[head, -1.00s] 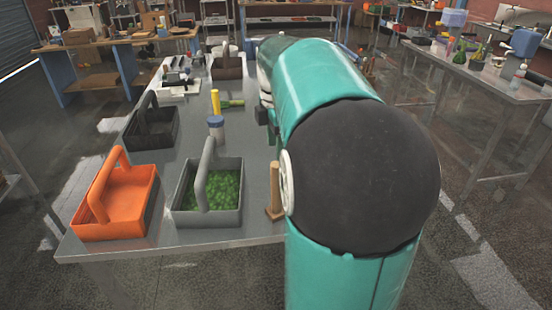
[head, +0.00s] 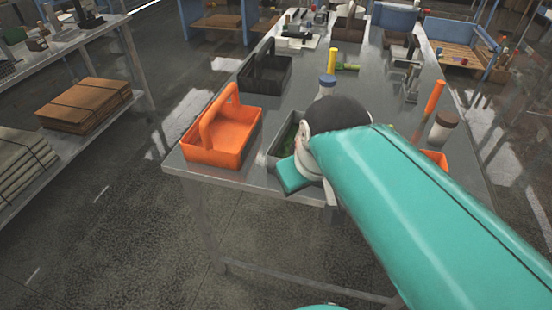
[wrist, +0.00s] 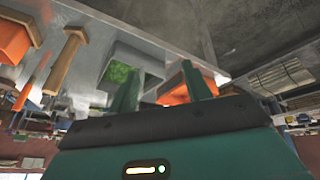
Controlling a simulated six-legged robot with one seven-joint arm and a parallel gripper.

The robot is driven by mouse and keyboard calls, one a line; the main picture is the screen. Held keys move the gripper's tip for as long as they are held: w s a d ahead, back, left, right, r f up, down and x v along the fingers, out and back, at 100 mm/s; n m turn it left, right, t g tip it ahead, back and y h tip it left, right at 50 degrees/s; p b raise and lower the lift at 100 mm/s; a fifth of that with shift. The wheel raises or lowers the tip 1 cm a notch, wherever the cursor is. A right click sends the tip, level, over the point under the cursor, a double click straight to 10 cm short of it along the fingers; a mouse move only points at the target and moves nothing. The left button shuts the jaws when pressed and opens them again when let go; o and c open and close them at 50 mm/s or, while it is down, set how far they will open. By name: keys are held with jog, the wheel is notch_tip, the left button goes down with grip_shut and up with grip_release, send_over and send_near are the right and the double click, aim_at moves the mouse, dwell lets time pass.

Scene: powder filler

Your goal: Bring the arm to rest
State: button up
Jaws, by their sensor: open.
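My gripper (wrist: 160,70) shows in the wrist view with its two fingers apart and nothing between them. In the head view my teal arm crosses the right foreground, and my gripper cannot be made out. A metal table (head: 305,95) stands ahead. On its near left corner is an orange tote (head: 222,130) with a handle. A grey tote (head: 284,143) beside it is mostly hidden by my arm. In the wrist view, the orange tote (wrist: 172,97) and the green contents (wrist: 118,72) of the grey tote appear behind the fingers.
A dark tote (head: 265,74) and a blue-capped jar (head: 327,88) stand further back on the table. Left is a shelf with cardboard (head: 85,105). The floor between is clear.

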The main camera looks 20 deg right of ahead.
jog(key=shift+s+a+f+m+t+y, duration=0.3)
jog(key=shift+s+a+f+m, duration=0.6)
jog(key=shift+a, duration=0.2)
dwell(0.4)
